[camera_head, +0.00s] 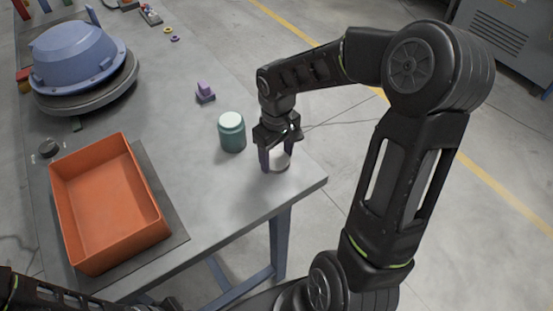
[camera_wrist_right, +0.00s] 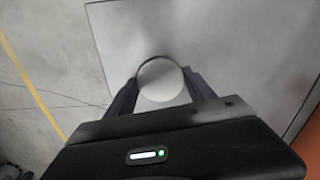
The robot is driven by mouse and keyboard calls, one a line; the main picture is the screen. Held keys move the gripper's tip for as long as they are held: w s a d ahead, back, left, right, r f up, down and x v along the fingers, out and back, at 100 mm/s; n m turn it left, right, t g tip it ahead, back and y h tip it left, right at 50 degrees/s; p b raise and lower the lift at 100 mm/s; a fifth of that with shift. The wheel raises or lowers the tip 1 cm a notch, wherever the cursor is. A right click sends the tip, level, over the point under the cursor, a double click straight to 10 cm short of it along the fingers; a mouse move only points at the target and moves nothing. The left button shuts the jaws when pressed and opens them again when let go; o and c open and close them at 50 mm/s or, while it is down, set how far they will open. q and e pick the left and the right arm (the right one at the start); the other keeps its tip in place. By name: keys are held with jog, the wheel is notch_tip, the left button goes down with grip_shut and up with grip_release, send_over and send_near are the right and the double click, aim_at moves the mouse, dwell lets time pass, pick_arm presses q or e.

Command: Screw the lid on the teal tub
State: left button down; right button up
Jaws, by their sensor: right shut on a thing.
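The teal tub (camera_head: 232,137) stands upright on the grey table, with a pale mint round top. My right gripper (camera_head: 277,163) is just right of the tub, pointing down close to the table's right corner. Its fingers are shut on a round, light grey lid (camera_head: 281,162), apart from the tub. In the right wrist view the lid (camera_wrist_right: 161,80) shows as a flat disc between the two fingertips (camera_wrist_right: 160,88). I cannot tell whether the lid touches the table. The tub does not show in the wrist view. My left gripper is not in view.
An orange bin (camera_head: 152,190) stands on a dark mat to the left. A blue hood (camera_head: 75,58) sits on a grey round base behind it. A small purple block (camera_head: 205,93) lies behind the tub. The table between bin and tub is clear.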

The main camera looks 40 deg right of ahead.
aim_at(277, 160)
jog(key=c, duration=0.4)
notch_tip(277, 160, up, 10)
dwell(0.6)
dwell(0.5)
